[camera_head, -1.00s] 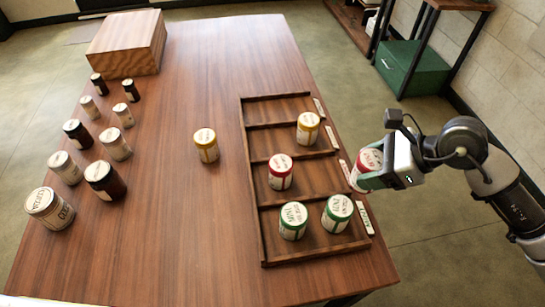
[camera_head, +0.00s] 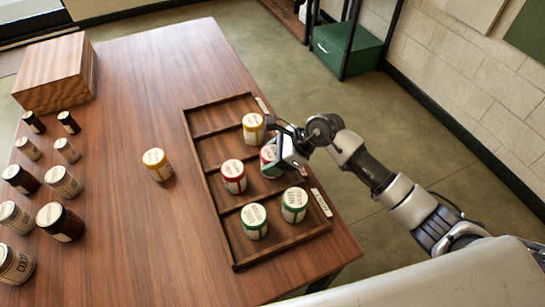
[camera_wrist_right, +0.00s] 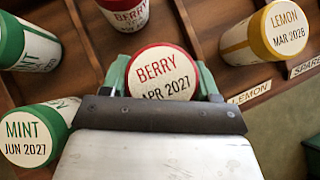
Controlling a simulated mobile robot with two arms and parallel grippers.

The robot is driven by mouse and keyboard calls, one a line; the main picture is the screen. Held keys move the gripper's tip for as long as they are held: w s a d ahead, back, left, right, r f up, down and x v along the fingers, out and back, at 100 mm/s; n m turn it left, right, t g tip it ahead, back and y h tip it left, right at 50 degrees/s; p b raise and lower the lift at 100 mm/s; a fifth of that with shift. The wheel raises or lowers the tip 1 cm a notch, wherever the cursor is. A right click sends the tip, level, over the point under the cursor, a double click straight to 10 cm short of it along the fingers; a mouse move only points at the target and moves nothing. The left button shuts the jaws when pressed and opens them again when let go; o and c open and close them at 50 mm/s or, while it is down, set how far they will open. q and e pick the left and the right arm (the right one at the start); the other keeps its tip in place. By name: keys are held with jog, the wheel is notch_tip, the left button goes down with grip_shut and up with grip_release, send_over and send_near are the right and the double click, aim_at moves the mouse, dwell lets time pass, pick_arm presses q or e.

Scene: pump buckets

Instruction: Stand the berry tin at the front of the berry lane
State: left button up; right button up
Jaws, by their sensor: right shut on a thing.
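My right gripper (camera_head: 280,156) is shut on a berry tin (camera_head: 267,160) with a red lid, at the aisle-side end of the rack's berry lane. In the right wrist view the lid of this tin (camera_wrist_right: 164,73) reads BERRY APR 2027, with a green finger on each side. I cannot tell whether its base touches the lane floor. A second berry tin (camera_head: 233,177) stands upright deeper in the same lane and also shows in the wrist view (camera_wrist_right: 126,14). The wooden rack (camera_head: 230,262) sits on the table. My left gripper is not in view.
Two mint tins, (camera_head: 254,222) and (camera_head: 294,205), stand in the lane nearest me. A lemon tin (camera_head: 253,127) stands in the lane beyond. Another yellow-lidded tin (camera_head: 156,165) stands on the table left of the rack. Several jars and a wooden box (camera_head: 55,75) are farther left.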

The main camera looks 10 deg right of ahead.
jog(key=shift+f, duration=0.3)
jog(key=shift+f, duration=0.2)
jog(key=o, duration=1)
jog(key=shift+r, duration=0.15)
jog(key=b+v, duration=0.1)
jog(key=v, duration=1.1)
